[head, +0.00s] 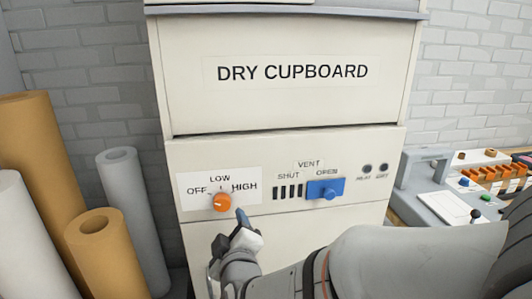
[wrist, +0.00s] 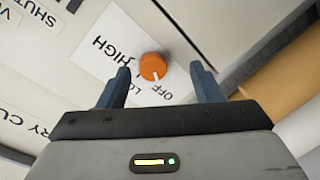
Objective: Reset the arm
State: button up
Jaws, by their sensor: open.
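My gripper (head: 241,226) is in front of the lower panel of the dry cupboard (head: 290,105), just below and right of the orange knob (head: 222,202). In the wrist view my gripper (wrist: 160,73) is open, its two blue-grey fingers on either side of the orange knob (wrist: 153,67). I cannot tell whether a finger touches the knob. The knob sits on a white label marked OFF, LOW and HIGH. My arm reaches in from the lower right in the head view.
A blue vent slider (head: 325,189) stands at the OPEN side, right of the knob. Several paper rolls (head: 97,236) stand on the left, close to the cupboard. A bench (head: 455,205) with small tools and parts is on the right.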

jog(key=s+d+f+m+g+h, duration=0.1)
jog(key=s+d+m+g, duration=0.3)
jog(key=d, duration=0.4)
jog(key=s+d+f+m+g+h, duration=0.2)
jog(key=s+d+m+g, duration=0.2)
jog(key=d, duration=0.5)
jog(key=s+d+f+m+g+h, duration=0.1)
jog(key=s+d+m+g, duration=0.4)
jog(key=d, duration=0.4)
jog(key=shift+s+f+m+h+p, duration=0.3)
jog(key=shift+f+h, duration=0.05)
jog(key=shift+h, duration=0.05)
